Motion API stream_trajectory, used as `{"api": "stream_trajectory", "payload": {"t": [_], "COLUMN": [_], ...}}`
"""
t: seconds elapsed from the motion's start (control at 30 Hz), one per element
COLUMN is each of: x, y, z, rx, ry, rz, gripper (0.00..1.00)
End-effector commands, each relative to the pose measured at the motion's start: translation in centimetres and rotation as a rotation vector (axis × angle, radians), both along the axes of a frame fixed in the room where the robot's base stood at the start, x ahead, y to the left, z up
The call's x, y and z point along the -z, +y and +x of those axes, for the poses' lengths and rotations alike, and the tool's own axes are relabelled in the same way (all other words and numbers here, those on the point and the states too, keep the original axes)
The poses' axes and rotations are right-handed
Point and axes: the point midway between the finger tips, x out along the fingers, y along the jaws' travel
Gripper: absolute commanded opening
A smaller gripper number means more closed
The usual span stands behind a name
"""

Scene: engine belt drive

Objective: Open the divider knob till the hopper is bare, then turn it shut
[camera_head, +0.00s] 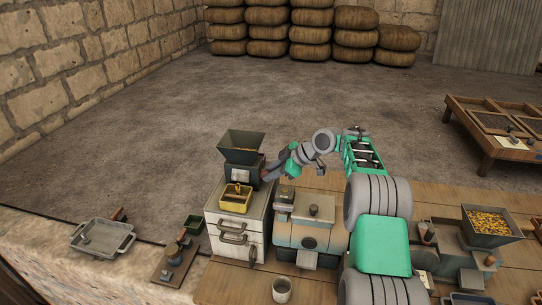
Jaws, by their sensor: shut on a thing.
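The dark hopper (241,146) stands on a dark divider housing (241,174) on top of a pale cabinet (228,226). Its inner walls look dark and I see no grain in it, but its bottom is too small to make out. A yellow box (236,207) sits at the front under the housing, with dark brownish contents.
A blue-grey machine (309,229) stands close right of the cabinet. A metal cup (282,290) stands in front. Another hopper (486,225) with yellow grain stands far right.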

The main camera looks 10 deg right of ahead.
Motion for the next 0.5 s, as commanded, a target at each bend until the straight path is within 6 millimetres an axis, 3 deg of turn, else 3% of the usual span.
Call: {"api": "stream_trajectory", "payload": {"t": [0.03,0.5], "x": [-0.64,0.06], "y": [0.0,-0.03], "z": [0.02,0.13], "rx": [-0.003,-0.001], "ry": [0.021,0.104], "rz": [0.008,0.044], "gripper": [0.0,0.0]}}
